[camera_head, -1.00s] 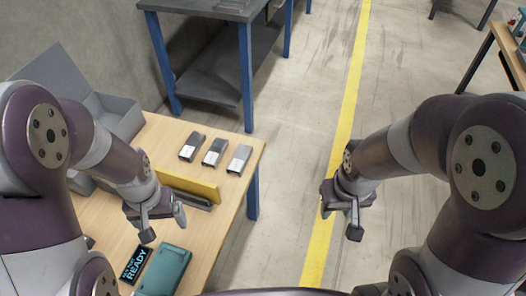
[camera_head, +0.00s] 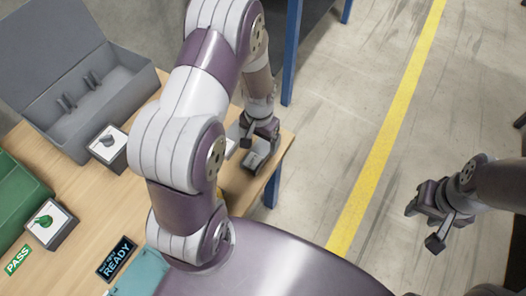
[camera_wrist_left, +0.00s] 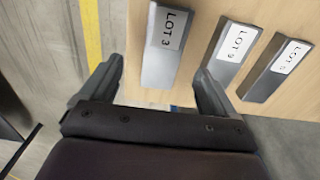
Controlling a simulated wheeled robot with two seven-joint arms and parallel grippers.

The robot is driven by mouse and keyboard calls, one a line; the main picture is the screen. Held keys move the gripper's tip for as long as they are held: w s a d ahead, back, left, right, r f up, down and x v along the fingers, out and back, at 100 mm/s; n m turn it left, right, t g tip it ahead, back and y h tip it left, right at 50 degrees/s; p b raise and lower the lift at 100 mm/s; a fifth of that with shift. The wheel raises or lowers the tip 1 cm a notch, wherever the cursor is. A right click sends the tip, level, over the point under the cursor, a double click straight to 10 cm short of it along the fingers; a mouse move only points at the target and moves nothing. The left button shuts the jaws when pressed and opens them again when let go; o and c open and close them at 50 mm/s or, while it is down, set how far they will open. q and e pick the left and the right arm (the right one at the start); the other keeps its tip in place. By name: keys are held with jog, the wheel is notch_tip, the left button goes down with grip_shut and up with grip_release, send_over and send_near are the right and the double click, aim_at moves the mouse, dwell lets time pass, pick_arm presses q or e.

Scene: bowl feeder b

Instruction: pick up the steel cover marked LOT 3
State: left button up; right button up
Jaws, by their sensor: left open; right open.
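To the right lie a cover marked LOT 9 (camera_wrist_left: 226,66) and a third cover (camera_wrist_left: 272,80) with a hard-to-read label. In the head view my left arm mostly hides the covers. My right gripper (camera_head: 432,212) is open and empty over the floor.
On the table (camera_head: 95,205) stand a grey open box (camera_head: 75,85), a green bin (camera_head: 20,200), two small boxes with pictured labels, a READY display (camera_head: 116,258) and a teal item (camera_head: 140,275). Floor with a yellow line (camera_head: 385,130) lies free to the right.

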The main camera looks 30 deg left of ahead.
aim_at(259, 151)
pick_arm(q)
jog(key=f, duration=0.4)
jog(key=f+b, duration=0.1)
jog(key=f, duration=0.1)
jog(key=shift+w+a+f, duration=0.15)
jog(key=shift+w+a, duration=0.05)
jog(key=shift+w, duration=0.05)
jog(key=c, duration=1.4)
